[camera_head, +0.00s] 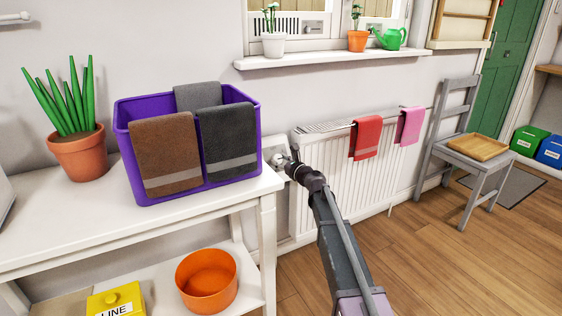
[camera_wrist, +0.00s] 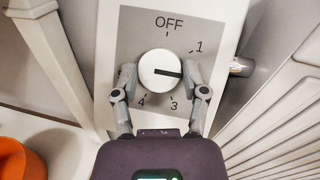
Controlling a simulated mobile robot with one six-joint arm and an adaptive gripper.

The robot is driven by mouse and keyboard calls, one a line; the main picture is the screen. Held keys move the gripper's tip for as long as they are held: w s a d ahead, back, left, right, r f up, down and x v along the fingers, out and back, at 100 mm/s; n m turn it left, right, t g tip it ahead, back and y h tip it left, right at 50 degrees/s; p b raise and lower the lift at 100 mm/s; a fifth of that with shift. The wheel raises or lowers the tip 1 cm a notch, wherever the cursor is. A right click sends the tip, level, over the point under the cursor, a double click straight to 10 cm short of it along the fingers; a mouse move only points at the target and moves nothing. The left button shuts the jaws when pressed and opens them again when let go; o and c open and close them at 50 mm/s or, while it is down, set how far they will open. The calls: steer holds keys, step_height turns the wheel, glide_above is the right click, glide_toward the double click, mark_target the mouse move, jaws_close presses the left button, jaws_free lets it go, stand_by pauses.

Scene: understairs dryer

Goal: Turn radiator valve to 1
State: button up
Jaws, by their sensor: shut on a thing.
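The radiator valve is a round white knob (camera_wrist: 158,70) on a grey dial plate (camera_wrist: 140,22) in the wrist view. The plate reads OFF at the top, 1 at upper right, 3 and 4 below. The knob's dark pointer line points right, below the 1 and above the 3; the mark there is hidden behind my right finger. My gripper (camera_wrist: 160,73) is shut on the knob, one finger on each side. In the head view my gripper (camera_head: 287,162) is at the left end of the white radiator (camera_head: 330,185), and it hides much of the valve.
A white table (camera_head: 120,228) stands left of my arm, bearing a purple basket (camera_head: 185,192) with towels and a potted plant (camera_head: 78,150). Red (camera_head: 366,137) and pink (camera_head: 410,125) towels hang on the radiator. A grey chair (camera_head: 465,150) stands right. Floor between is clear.

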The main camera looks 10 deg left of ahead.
steer(key=shift+w+d+n, duration=0.1)
steer(key=shift+w+n, duration=0.2)
steer(key=shift+n, duration=0.2)
steer(key=n+g+p, duration=0.1)
steer(key=n, duration=0.1)
steer(key=n+g+y, duration=0.1)
steer(key=n, duration=0.1)
steer(key=shift+w+r+g+p, duration=0.2)
steer(key=shift+g+p, duration=0.1)
steer(key=shift+p, duration=0.1)
steer(key=shift+n+g+p, duration=0.9)
steer(key=shift+n+g, duration=0.2)
steer(key=shift+n, duration=1)
steer(key=o, duration=1.2)
steer(key=shift+c, duration=0.2)
steer(key=shift+s+f, duration=0.1)
steer(key=shift+s, duration=0.05)
